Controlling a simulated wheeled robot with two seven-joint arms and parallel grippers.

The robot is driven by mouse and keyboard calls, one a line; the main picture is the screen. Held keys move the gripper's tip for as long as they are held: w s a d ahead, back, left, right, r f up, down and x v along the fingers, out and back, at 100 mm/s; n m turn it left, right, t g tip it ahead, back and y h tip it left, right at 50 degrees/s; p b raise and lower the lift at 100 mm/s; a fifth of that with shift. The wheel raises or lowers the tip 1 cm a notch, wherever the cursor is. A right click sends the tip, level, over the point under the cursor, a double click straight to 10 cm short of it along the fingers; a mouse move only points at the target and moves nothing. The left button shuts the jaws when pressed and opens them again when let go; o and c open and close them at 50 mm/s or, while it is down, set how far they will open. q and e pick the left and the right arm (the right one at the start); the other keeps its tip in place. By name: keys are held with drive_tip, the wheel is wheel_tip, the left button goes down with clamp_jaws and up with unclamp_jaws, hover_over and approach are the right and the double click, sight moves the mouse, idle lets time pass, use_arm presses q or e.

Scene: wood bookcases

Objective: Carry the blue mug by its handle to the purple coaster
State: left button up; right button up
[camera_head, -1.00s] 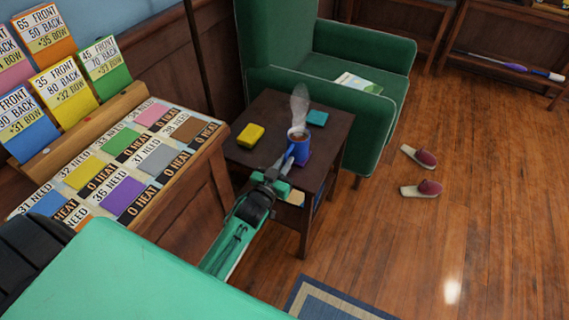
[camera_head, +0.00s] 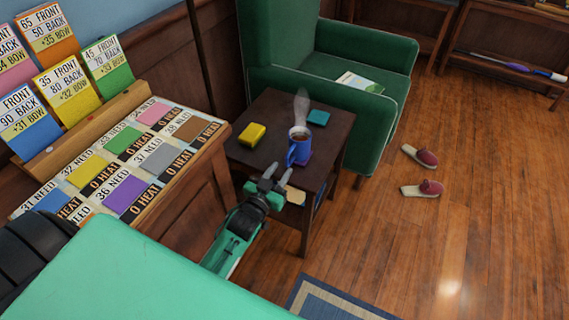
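The blue mug (camera_head: 300,148) stands upright on the dark side table, with brown liquid inside and pale steam above it. Its handle (camera_head: 290,155) faces the front left, toward my gripper. A purple patch that looks like the purple coaster (camera_head: 307,158) shows under the mug's right front; the mug hides most of it. My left gripper (camera_head: 276,174) is in front of the mug at the table's near edge. Its fingers are apart and empty, and a gap shows between them and the handle. My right gripper is not in view.
The side table (camera_head: 266,157) also holds a yellow block (camera_head: 252,134) and a teal square (camera_head: 318,117). A green armchair (camera_head: 345,104) stands behind it. A wooden board with labelled cards (camera_head: 125,168) is at the left. Slippers (camera_head: 424,188) lie on open floor at the right.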

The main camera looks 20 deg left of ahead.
use_arm(q)
drive_tip(key=s+d+f+g, duration=0.2)
drive_tip(key=s+g, duration=0.5)
drive_tip(key=s, duration=0.6)
drive_tip(key=s+d+f+m+g, duration=0.1)
drive_tip(key=s+d+f+g, duration=0.2)
drive_tip(key=s+g, duration=0.4)
drive_tip(key=s, duration=0.7)
drive_tip(key=shift+m, duration=0.3)
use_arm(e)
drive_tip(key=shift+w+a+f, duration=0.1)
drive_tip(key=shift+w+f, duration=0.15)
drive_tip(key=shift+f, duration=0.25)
